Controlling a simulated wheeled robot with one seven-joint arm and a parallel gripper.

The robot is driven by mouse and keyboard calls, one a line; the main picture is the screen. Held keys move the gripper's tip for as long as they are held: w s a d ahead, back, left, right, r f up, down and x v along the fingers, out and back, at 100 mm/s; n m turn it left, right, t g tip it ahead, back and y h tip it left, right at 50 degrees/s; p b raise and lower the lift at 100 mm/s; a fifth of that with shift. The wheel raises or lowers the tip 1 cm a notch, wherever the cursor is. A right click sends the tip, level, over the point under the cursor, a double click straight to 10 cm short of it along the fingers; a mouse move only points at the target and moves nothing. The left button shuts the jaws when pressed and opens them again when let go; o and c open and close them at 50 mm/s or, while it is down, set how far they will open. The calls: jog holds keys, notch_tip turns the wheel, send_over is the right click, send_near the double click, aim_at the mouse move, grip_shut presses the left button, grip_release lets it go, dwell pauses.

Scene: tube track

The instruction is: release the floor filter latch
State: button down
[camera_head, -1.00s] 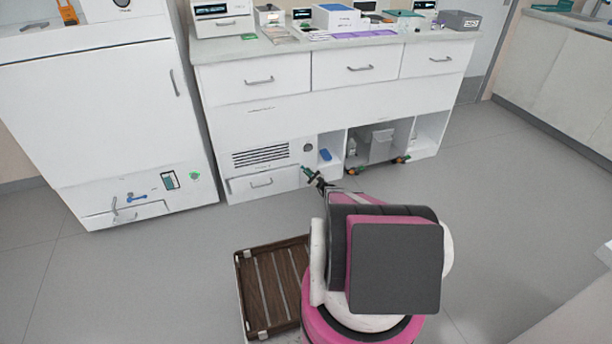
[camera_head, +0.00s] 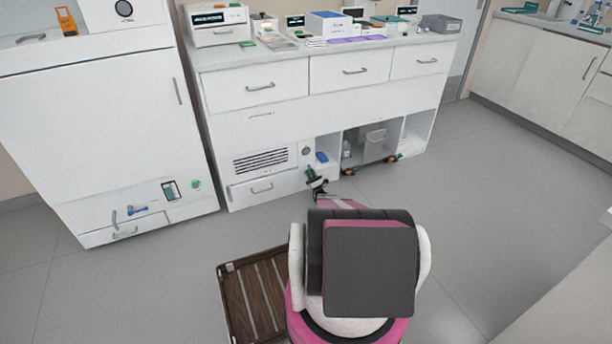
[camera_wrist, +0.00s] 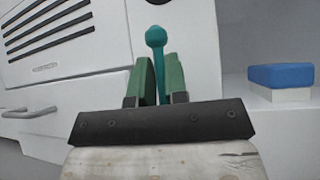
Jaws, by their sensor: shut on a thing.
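The floor filter latch is a teal lever with a round knob (camera_wrist: 155,38), upright in the wrist view, in front of the white cabinet near the floor. My gripper (camera_wrist: 159,78) has its green fingers on both sides of the teal stem and is shut on it. In the head view my gripper (camera_head: 316,182) reaches the lower cabinet front, right of the vent grille (camera_head: 261,160). The grille also shows at upper left in the wrist view (camera_wrist: 45,25). The latch's lower end is hidden behind the fingers and the dark gripper body.
A low drawer with a handle (camera_head: 262,190) lies below the grille. A blue block (camera_head: 321,157) sits in the open cubby to the right. A wheeled cart (camera_head: 372,150) stands in the bay beyond. A brown slatted tray (camera_head: 250,300) is at my left. Floor to the right is clear.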

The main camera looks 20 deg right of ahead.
jog(key=shift+d, duration=0.1)
dwell(0.3)
jog(key=c, duration=1.1)
grip_release()
jog(key=shift+m, duration=0.3)
jog(key=shift+c, duration=0.2)
jog(key=s+a+r, duration=0.2)
jog(key=a+r, duration=0.9)
jog(key=shift+a, duration=0.25)
